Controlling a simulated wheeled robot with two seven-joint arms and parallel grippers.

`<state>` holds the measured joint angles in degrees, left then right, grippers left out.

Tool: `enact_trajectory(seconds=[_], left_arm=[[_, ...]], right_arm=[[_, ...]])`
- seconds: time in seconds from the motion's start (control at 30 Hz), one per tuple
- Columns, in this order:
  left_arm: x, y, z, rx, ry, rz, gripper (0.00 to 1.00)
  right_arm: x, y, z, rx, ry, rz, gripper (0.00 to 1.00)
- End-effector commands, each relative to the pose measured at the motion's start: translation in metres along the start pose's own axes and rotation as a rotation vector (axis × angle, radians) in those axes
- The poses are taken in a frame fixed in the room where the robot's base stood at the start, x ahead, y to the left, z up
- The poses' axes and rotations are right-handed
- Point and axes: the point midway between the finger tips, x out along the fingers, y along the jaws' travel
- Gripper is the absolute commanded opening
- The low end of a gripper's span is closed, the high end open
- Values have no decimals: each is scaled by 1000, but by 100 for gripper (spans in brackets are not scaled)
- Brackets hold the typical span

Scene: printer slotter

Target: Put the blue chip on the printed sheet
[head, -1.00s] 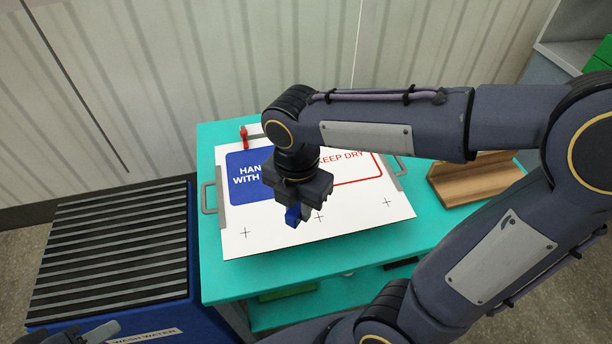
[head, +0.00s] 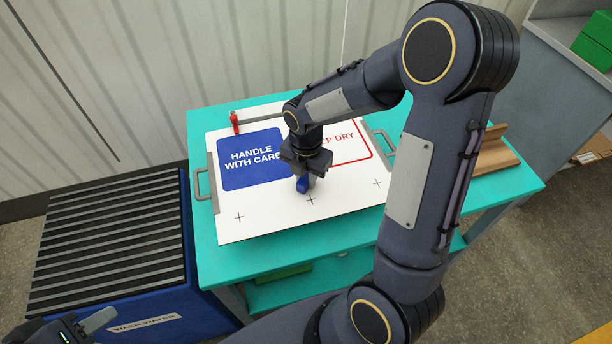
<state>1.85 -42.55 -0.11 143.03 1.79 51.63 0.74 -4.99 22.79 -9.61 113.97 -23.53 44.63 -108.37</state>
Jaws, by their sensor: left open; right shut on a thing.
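The printed sheet (head: 262,221) lies on the teal table, with a blue "HANDLE WITH CARE" panel, a red-outlined "KEEP DRY" panel and three cross marks along its near side. My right gripper (head: 303,183) points down over the middle of the sheet. It is shut on the blue chip (head: 303,186), just above the middle cross mark. I cannot tell whether the chip touches the sheet. My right arm hides part of the red panel. My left gripper (head: 75,326) is at the bottom left corner, open and empty, partly cut off by the frame.
The teal table (head: 225,262) has a wooden angled block (head: 492,155) at its right. A red-knobbed clamp (head: 234,122) is at the sheet's far left corner. A blue wash water bin (head: 190,300) with a slatted top stands left. Green boxes (head: 597,35) sit at the far right.

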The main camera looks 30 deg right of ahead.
Motion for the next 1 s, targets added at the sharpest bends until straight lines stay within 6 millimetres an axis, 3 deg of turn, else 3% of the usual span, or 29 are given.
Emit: enact_trajectory(seconds=[0.4,0.43,0.57,0.83,1.0], left_arm=[[3,-2,2,0,0,0,41],[3,-1,1,0,0,0,41],[2,-1,1,0,0,0,41],[2,-1,1,0,0,0,41],[0,0,0,0,0,0,41]], right_arm=[[7,0,0,1,0,0,0],[6,0,0,1,0,0,24],[6,0,0,1,0,0,41],[5,0,0,1,0,0,43],[-7,1,0,1,-2,4,43]])
